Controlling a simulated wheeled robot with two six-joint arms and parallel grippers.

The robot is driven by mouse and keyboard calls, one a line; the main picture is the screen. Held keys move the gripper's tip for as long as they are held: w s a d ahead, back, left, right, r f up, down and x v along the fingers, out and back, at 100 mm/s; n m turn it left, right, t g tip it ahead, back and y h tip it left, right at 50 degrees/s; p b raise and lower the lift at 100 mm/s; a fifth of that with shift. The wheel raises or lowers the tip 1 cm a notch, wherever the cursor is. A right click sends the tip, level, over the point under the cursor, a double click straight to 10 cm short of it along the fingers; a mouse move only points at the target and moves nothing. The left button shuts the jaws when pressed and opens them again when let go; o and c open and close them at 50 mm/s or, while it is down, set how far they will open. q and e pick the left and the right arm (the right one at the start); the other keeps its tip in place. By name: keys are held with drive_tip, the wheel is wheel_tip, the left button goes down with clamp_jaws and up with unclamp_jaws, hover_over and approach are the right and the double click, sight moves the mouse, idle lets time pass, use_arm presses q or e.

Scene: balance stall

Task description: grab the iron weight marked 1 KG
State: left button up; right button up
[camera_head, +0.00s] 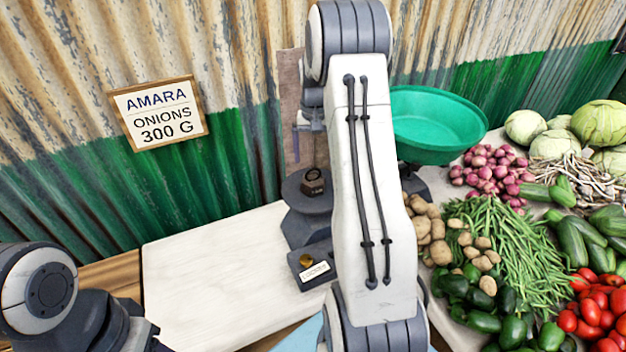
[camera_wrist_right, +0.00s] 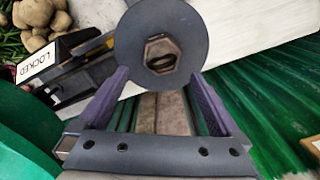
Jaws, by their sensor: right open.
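A dark brown hexagonal iron weight (camera_head: 313,181) stands on the dark round plate (camera_head: 295,200) of the balance; its front marking is too small to read. In the right wrist view the weight (camera_wrist_right: 162,57) shows from above, with a recess in its top, on the round plate (camera_wrist_right: 192,28). My right gripper (camera_head: 307,148) is above the weight, partly hidden by my own arm. In the wrist view my right gripper (camera_wrist_right: 159,80) is open and empty, with the weight just past its fingertips. My left gripper is not in view; only its arm shows at lower left.
A box with a "LOCKED" label (camera_wrist_right: 42,62) sits in front of the plate. A green bowl (camera_head: 435,120) stands right of my arm, with vegetables beyond. A sign (camera_head: 158,113) reads "AMARA ONIONS 300 G". The pale board (camera_head: 215,275) is clear on the left.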

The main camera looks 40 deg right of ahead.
sight(313, 179)
wheel_tip(313, 179, down, 4)
drive_tip(key=shift+r+p, duration=0.15)
drive_tip(key=shift+p, duration=0.15)
wheel_tip(313, 179, down, 5)
drive_tip(key=shift+a+r+p, duration=0.1)
drive_tip(key=shift+r+p, duration=0.05)
drive_tip(key=shift+p, duration=0.95)
drive_tip(key=shift+w+f, duration=0.1)
drive_tip(key=shift+f, duration=0.35)
clamp_jaws()
drive_tip(key=shift+r, duration=0.1)
